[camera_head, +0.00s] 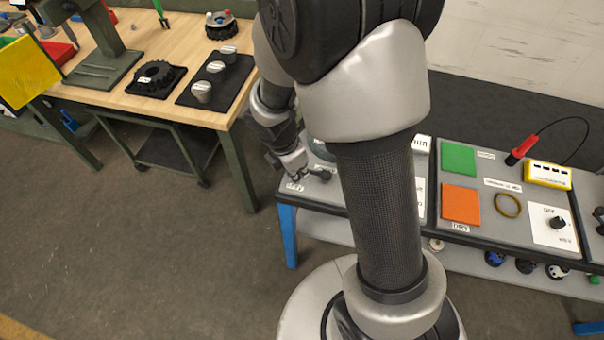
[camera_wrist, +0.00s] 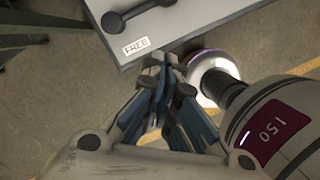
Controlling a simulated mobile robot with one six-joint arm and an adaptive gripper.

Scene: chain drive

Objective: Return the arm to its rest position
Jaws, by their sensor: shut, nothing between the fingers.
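My gripper (camera_wrist: 162,72) shows in the wrist view with its blue-grey fingers together and nothing between them. In the head view my gripper (camera_head: 291,162) is small and partly hidden among my own arm links, at the left end of the grey bench (camera_head: 300,201). In the wrist view, the grey bench top (camera_wrist: 205,17) lies beyond the fingertips. It carries a dark lever-like part (camera_wrist: 119,17) and a label reading FREE (camera_wrist: 137,46). The fingertips appear just off the bench edge; their height above it cannot be told.
A wooden workbench (camera_head: 130,104) at the left holds a black toothed part (camera_head: 157,77) and a tray of metal cylinders (camera_head: 214,75). On the grey bench are a green pad (camera_head: 458,158), an orange pad (camera_head: 460,204) and a yellow box (camera_head: 548,174). Open floor lies at lower left.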

